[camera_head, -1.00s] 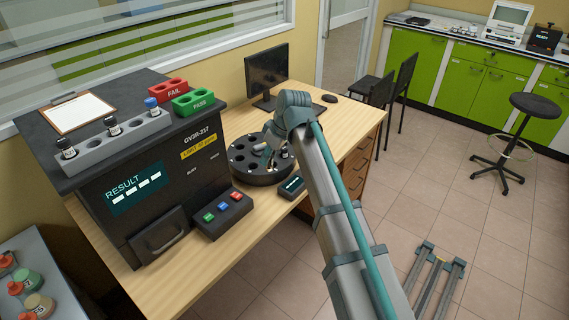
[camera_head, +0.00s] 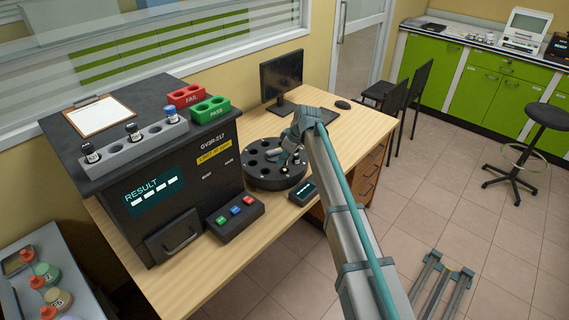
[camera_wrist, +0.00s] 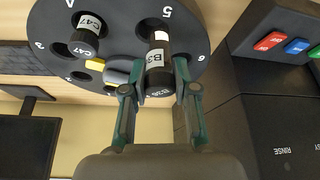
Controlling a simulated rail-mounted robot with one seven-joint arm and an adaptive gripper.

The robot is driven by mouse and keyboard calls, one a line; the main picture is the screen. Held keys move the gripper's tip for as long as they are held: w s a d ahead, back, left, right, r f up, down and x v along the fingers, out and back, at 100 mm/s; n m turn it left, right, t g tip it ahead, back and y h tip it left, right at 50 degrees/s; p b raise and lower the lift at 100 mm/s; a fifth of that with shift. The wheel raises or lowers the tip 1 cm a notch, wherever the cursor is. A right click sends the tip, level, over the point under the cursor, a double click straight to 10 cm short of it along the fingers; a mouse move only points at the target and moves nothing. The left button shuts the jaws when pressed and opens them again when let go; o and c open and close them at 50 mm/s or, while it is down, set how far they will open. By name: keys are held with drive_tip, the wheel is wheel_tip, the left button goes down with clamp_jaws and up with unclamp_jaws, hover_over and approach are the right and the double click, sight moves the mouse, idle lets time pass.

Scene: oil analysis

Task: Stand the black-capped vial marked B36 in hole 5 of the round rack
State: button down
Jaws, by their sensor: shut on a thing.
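The round black rack (camera_wrist: 122,14) fills the top of the wrist view, with numbered holes; it also shows on the desk in the head view (camera_head: 250,176). The vial B36 (camera_wrist: 159,52) has a black cap and a white label, partly readable. My gripper (camera_wrist: 160,92) is shut on it near the cap. The vial's far end is at hole 5, next to the printed 5; how deep it sits I cannot tell. In the head view my gripper (camera_head: 290,157) is over the rack's right part, and the vial is not clear there.
A small display device (camera_head: 302,193) lies close in front. The monitor (camera_head: 282,76) stands behind.

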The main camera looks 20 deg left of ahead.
sight(284, 166)
drive_tip(key=shift+w+a+f, duration=0.1)
drive_tip(key=shift+w+f, duration=0.2)
drive_tip(key=shift+f, duration=0.05)
wheel_tip(284, 166, down, 3)
drive_tip(key=shift+w+r+p, duration=0.1)
drive_tip(key=shift+w+p, duration=0.05)
drive_tip(key=shift+p, duration=0.7)
drive_tip(key=shift+f, duration=0.4)
drive_tip(key=shift+f, duration=0.25)
drive_tip(key=c, duration=0.9)
unclamp_jaws()
drive_tip(key=shift+f, duration=0.1)
